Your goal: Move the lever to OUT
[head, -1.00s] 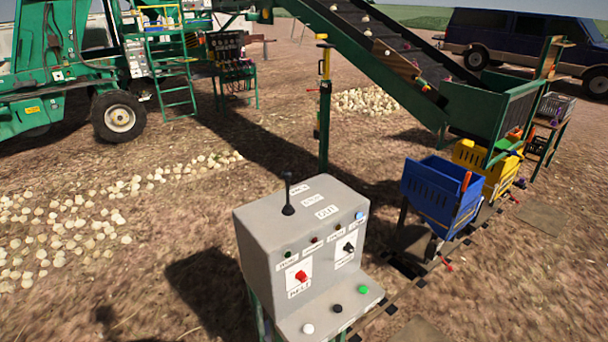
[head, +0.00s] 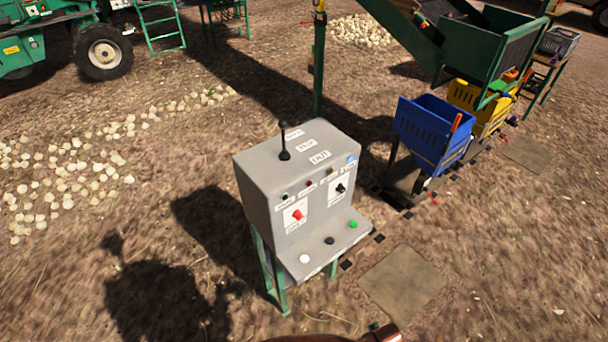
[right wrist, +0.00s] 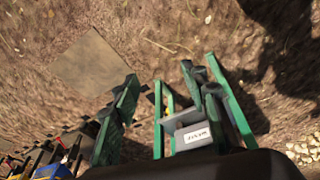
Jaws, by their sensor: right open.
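The grey control console (head: 255,205) stands on green legs near the middle of the head view. Its black lever (head: 284,145) rises almost upright from the top, level with the middle of three white labels. The label nearest the front reads OUT (head: 320,157). In the right wrist view, my right gripper (right wrist: 160,78) is open and empty, its two fingers spread apart. The console (right wrist: 192,135) shows beyond it, partly hidden by a dark part at the bottom; the lever cannot be made out there. My left gripper is in neither view.
The console front carries a red knob (head: 298,215), a black knob (head: 340,188) and several buttons. A blue bin (head: 425,125) and a yellow bin (head: 465,98) stand to the right by a green conveyor. A flat slab (head: 402,283) lies on open ground in front.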

